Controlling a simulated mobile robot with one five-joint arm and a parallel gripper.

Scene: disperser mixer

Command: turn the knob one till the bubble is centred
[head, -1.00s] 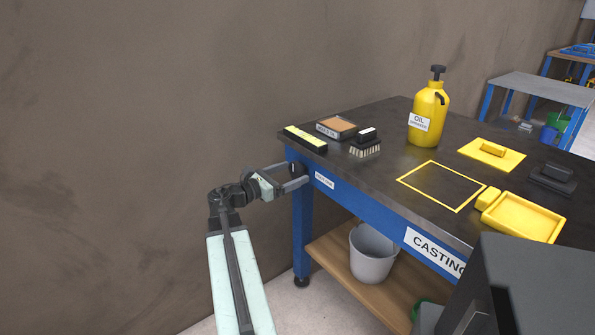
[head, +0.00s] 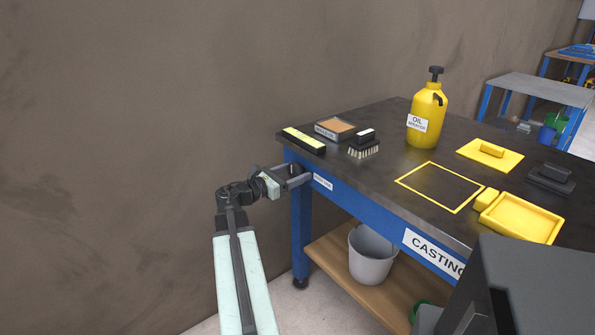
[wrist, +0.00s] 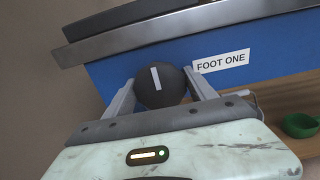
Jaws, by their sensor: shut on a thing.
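The knob (wrist: 161,86) is round and dark with a white line that stands nearly upright, tilted slightly left at its top, in the wrist view. It sits on the blue table frame (wrist: 235,47), left of a label reading FOOT ONE (wrist: 221,62). My gripper (wrist: 158,84) is shut on the knob, one finger at each side; it also shows in the head view (head: 296,174) at the table's near left corner. A black level with a yellow top (head: 303,139) lies on the table's left corner. Its bubble is too small to make out.
The dark tabletop (head: 385,165) holds a brush (head: 364,147), a tan block (head: 335,128), a yellow oil can (head: 427,117) and yellow casting parts (head: 519,218). A grey bucket (head: 370,255) stands on the shelf below. A brown wall is close on the left.

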